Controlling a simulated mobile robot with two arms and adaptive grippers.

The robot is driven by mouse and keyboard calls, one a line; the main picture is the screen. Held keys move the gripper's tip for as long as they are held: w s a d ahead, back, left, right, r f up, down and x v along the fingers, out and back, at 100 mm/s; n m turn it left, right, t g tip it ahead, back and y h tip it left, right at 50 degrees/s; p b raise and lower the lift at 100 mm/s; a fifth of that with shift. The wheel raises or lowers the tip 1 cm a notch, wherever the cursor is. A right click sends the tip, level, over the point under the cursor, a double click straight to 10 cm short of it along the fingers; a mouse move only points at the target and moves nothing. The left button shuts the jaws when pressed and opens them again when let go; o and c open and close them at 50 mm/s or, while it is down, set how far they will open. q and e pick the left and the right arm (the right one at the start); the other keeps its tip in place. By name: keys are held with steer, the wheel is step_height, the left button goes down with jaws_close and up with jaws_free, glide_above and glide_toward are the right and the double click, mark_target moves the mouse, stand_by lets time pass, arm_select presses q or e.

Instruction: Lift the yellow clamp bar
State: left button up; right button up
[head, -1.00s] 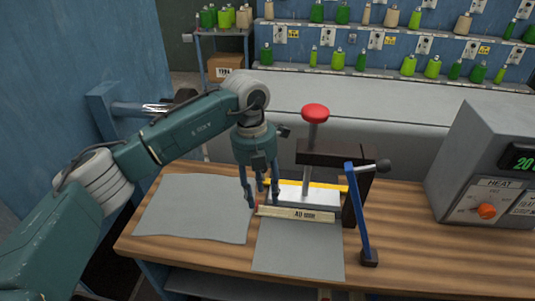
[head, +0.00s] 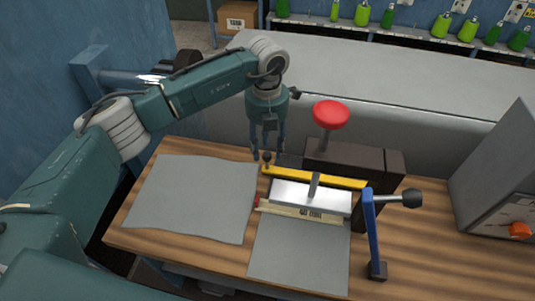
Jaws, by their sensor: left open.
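The yellow clamp bar (head: 318,178) lies across the back of a silver block (head: 310,196) on the bench press. A small dark knob (head: 267,157) stands up at its left end. My left gripper (head: 267,157) is open and points down just behind and above that left end, its fingers around or beside the knob; I cannot tell whether they touch it. The press has a dark body (head: 355,165), a red round handle (head: 331,114) on a post, and a blue lever (head: 371,235) at its right. My right gripper is not in view.
A grey sheet (head: 190,197) lies left of the press, and another (head: 300,253) lies in front of it. The wooden bench (head: 430,260) is clear at the right, up to a grey box with an orange knob (head: 519,230). Bottles stand on a rear shelf.

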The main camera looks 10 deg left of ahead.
mark_target(267, 160)
arm_select(q)
step_height(267, 160, down, 4)
steer(key=shift+f+p, duration=0.2)
steer(key=shift+p, duration=0.35)
steer(key=shift+f, duration=0.7)
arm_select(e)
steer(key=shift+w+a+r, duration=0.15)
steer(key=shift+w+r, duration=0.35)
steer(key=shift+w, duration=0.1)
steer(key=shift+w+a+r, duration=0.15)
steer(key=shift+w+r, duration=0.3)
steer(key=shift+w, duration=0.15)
arm_select(q)
steer(key=shift+w, duration=0.1)
jaws_close()
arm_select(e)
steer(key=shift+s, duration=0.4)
